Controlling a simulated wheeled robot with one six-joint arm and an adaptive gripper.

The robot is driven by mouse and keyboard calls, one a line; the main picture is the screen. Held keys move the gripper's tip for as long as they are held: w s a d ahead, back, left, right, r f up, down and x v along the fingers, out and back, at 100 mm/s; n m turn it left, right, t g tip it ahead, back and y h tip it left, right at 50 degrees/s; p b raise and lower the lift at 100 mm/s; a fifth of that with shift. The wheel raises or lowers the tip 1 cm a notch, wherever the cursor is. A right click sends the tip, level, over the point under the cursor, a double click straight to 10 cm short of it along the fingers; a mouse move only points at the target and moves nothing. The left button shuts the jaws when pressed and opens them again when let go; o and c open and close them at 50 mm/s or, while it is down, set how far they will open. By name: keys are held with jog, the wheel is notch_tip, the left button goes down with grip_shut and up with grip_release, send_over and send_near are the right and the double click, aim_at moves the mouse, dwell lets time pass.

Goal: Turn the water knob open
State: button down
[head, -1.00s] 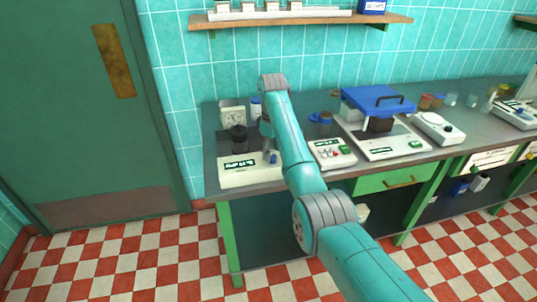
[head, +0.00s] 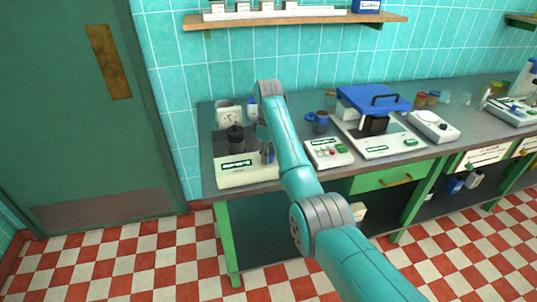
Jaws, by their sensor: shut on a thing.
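A white machine (head: 236,176) with a small green display stands at the left end of the bench, with a dark pot (head: 235,138) on it. My gripper (head: 268,157) points down at the right front corner of this machine. It is small in the picture and partly hidden by my own arm. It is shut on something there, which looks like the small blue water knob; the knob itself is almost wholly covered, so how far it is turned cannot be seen.
A white scale (head: 229,115) stands behind the pot. Right of my arm are a white button box (head: 329,152), a blue-lidded machine (head: 375,100) and another white device (head: 433,126). A wooden shelf (head: 300,20) hangs above. The tiled floor in front is clear.

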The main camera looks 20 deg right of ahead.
jog(key=shift+m, duration=0.3)
jog(key=m, duration=0.3)
jog(key=shift+m, duration=0.4)
jog(key=m, duration=0.4)
jog(key=shift+m, duration=0.3)
jog(key=m, duration=0.4)
jog(key=shift+d, duration=0.1)
jog(key=m, duration=0.4)
jog(key=shift+m, duration=0.3)
jog(key=c, duration=0.8)
grip_release()
jog(key=shift+o, duration=0.2)
